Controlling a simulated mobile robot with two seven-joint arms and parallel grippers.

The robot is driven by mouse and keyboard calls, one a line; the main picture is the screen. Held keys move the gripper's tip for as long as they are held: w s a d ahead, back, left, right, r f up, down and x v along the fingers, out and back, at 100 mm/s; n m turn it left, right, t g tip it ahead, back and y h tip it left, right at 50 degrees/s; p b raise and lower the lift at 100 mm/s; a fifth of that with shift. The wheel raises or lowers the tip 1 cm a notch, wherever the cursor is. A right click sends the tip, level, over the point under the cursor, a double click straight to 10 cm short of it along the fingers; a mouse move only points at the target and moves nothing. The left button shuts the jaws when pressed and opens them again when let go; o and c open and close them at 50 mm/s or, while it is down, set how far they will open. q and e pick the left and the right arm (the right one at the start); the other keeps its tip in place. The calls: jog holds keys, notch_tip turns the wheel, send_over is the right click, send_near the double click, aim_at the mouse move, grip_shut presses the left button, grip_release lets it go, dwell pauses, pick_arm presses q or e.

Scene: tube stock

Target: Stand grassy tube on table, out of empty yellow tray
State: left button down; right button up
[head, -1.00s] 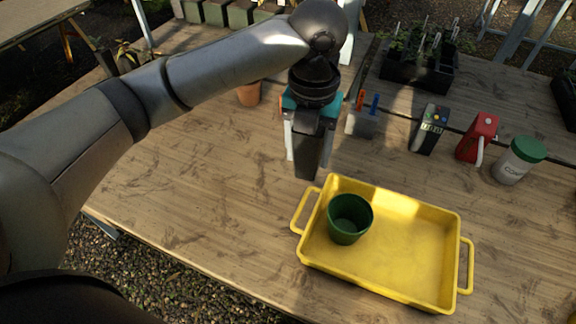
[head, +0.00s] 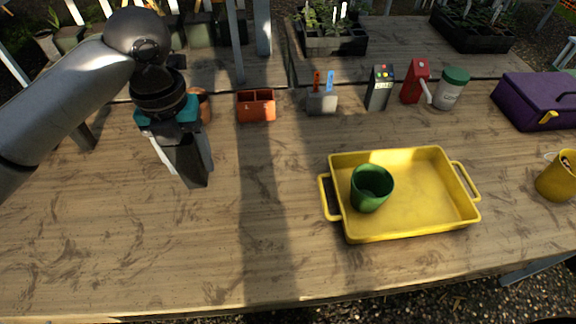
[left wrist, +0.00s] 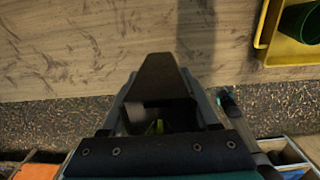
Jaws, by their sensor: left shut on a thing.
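My left gripper (head: 197,182) hangs above the bare wooden table, well left of the yellow tray, pointing down. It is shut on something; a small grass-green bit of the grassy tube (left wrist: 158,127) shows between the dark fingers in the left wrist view. Most of the tube is hidden. The yellow tray (head: 410,234) lies on the table at right of centre, with a handle at each end. A dark green cup (head: 371,192) stands in its left part, so the tray is not empty. The tray's corner (left wrist: 264,30) shows top right in the left wrist view. My right gripper is not in view.
An orange divided box (head: 256,107), a grey holder (head: 322,102), a dark meter (head: 380,88), a red device (head: 415,82) and a green-lidded jar (head: 452,90) line the back. A purple box (head: 540,101) and yellow mug (head: 558,178) stand right. The table's left and front are clear.

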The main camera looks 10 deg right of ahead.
pick_arm(q)
jog(key=shift+a, duration=0.25)
notch_tip(320, 180, down, 20)
jog(key=b, duration=0.4)
jog(key=shift+d, duration=0.1)
jog(key=shift+f, duration=0.1)
jog(key=shift+c, duration=0.7)
grip_release()
notch_tip(320, 180, up, 12)
jog(key=p, duration=0.2)
